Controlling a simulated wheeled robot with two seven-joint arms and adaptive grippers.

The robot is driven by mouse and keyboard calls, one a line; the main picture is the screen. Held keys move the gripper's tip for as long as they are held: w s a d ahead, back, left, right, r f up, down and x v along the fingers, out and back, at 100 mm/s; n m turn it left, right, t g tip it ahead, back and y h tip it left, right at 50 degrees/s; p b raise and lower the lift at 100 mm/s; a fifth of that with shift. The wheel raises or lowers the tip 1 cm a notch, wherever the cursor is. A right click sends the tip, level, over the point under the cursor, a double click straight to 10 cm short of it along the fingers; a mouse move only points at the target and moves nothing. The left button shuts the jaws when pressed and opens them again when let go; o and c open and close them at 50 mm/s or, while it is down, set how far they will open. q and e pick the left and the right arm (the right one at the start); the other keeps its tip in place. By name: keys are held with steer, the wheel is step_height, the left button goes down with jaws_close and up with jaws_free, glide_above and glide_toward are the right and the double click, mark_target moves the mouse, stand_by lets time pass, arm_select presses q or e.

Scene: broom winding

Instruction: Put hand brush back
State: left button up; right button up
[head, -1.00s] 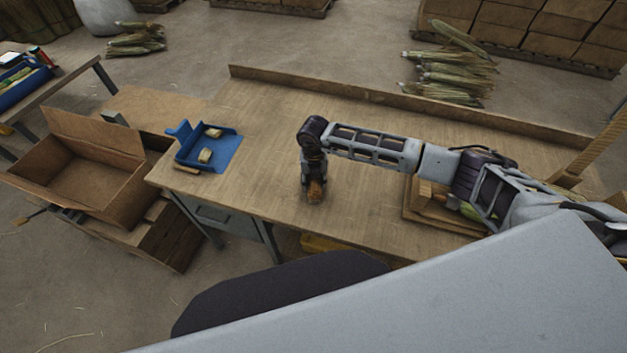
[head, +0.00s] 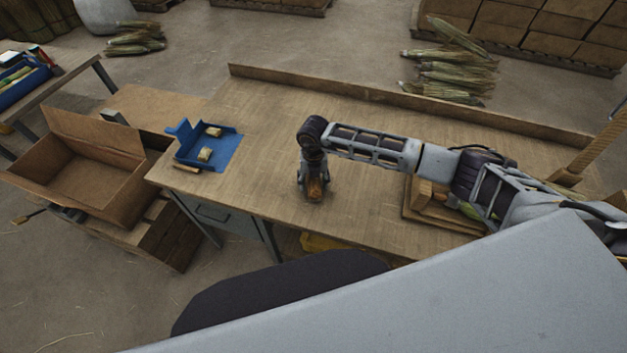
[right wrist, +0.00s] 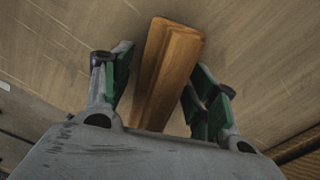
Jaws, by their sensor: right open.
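The hand brush shows as a brown wooden block (right wrist: 166,70) between the fingers of my right gripper in the right wrist view. In the head view the brush (head: 315,189) is on the workbench under the gripper, partly hidden by it. My right gripper (right wrist: 160,85) is open, its green-padded fingers on either side of the brush with a gap at both sides. It also shows in the head view (head: 312,186), pointing down at the bench. My left gripper is not in view.
A blue dustpan (head: 225,150) with small blocks in it lies at the bench's left end. A wooden tray (head: 418,217) is at the right, partly behind my arm. An open cardboard box (head: 90,145) stands left of the bench. The middle of the workbench (head: 260,125) is clear.

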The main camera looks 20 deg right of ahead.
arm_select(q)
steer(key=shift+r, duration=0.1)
arm_select(e)
steer(key=shift+r, duration=0.15)
steer(key=shift+r, duration=0.25)
arm_select(q)
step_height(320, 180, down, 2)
steer(key=shift+b, duration=0.85)
arm_select(e)
step_height(320, 180, up, 12)
steer(key=shift+f, duration=0.2)
stand_by(0.7)
